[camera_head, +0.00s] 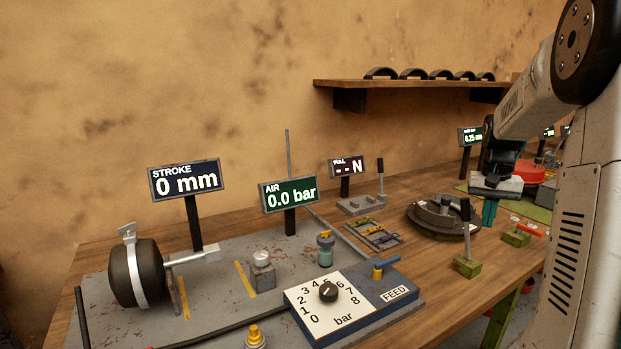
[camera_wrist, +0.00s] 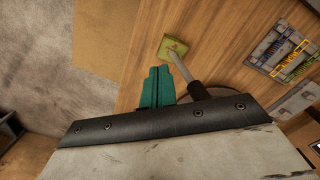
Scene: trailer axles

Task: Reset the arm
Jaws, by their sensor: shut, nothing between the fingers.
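My gripper (camera_head: 489,214) hangs from my arm at the right of the head view, with its green fingers pointing down over the front part of the bench. In the wrist view its green fingers (camera_wrist: 158,82) lie together, shut and empty. A lever with a black handle (camera_head: 466,211) stands on a green block (camera_head: 467,267) just left of the fingers in the head view. In the wrist view the lever's green block (camera_wrist: 172,47) lies beyond the fingertips, and its black handle shows right beside the fingers. I cannot tell whether they touch.
A dark round fixture (camera_head: 443,216) sits behind the lever. A tray of coloured springs (camera_head: 372,235) lies left of it. A feed box with a dial (camera_head: 345,300), an air canister (camera_head: 136,272) and displays (camera_head: 185,180) stand to the left. A shelf (camera_head: 400,84) runs along the wall.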

